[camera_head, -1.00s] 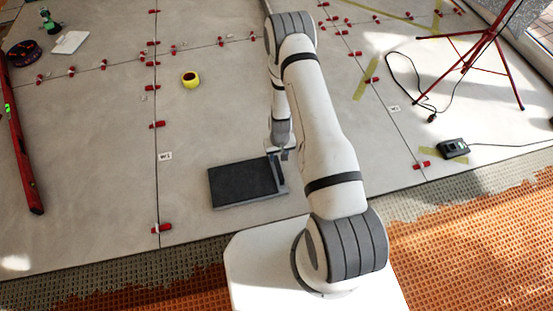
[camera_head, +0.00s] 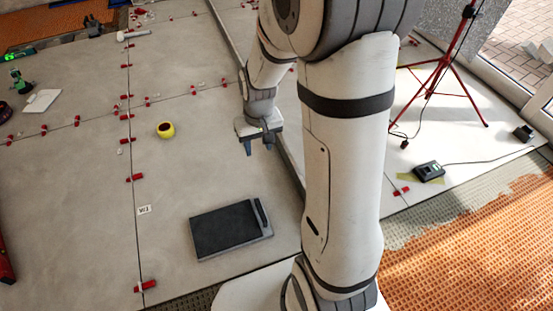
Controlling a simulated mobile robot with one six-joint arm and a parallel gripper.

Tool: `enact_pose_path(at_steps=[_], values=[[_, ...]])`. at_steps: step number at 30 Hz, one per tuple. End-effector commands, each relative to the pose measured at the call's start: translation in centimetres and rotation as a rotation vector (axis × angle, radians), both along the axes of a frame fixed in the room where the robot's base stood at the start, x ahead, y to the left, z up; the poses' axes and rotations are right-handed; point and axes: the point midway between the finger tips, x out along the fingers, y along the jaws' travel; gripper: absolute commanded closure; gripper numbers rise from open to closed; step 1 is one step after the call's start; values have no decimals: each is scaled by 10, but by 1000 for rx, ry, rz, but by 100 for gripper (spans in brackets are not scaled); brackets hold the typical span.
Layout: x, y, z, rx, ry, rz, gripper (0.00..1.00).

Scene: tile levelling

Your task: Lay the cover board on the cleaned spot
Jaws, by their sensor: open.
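A flat black board (camera_head: 225,232) with a raised bar along its right end lies on the grey tiles at lower middle. I take it to be the cover board. My gripper (camera_head: 258,147) is open and empty, beyond the board and higher in the picture, clearly apart from it. Its two fingers point down. I cannot pick out a distinct cleaned spot on the floor. My arm hides the tiles to the right of the board.
A yellow tape roll (camera_head: 165,129) lies left of my gripper. Red clips (camera_head: 136,178) line the tile joints. A long raised grey edge (camera_head: 232,48) runs behind my arm. A red tripod (camera_head: 446,62) and a black box with a cable (camera_head: 429,171) stand at right.

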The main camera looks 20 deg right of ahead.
Motion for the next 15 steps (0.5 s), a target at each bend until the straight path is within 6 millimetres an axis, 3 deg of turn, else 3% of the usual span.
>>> enact_pose_path(at_steps=[1, 6, 12, 15], values=[[-14, 0, 20, -2, -14, -1, 58], [-66, -2, 66, -12, -26, -3, 58], [-119, -4, 96, -21, -36, -8, 58], [-135, -1, 102, -25, -38, -10, 58]])
